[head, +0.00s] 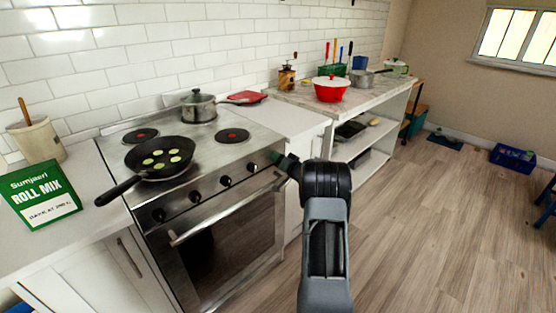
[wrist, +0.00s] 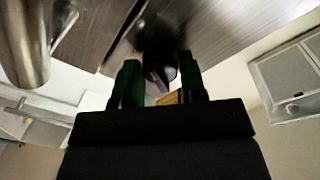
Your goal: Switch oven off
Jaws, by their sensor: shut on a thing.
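The oven (head: 215,235) stands in the counter, with a steel front panel, a glass door and a bar handle (head: 230,208). A row of dark round knobs (head: 195,196) runs along the panel. My gripper (head: 277,158) is at the right end of this panel, with its green fingers against it. In the wrist view, my gripper (wrist: 160,82) has a finger on each side of a dark oven knob (wrist: 158,68) and is shut on it. That knob is hidden behind my gripper in the head view. Its turn angle cannot be told.
A black pan (head: 160,157) with green slices sits on the hob, its handle over the front left edge. A grey pot (head: 198,105) stands behind. A red pot (head: 331,88) is on the right counter. A green roll mix box (head: 42,195) stands left.

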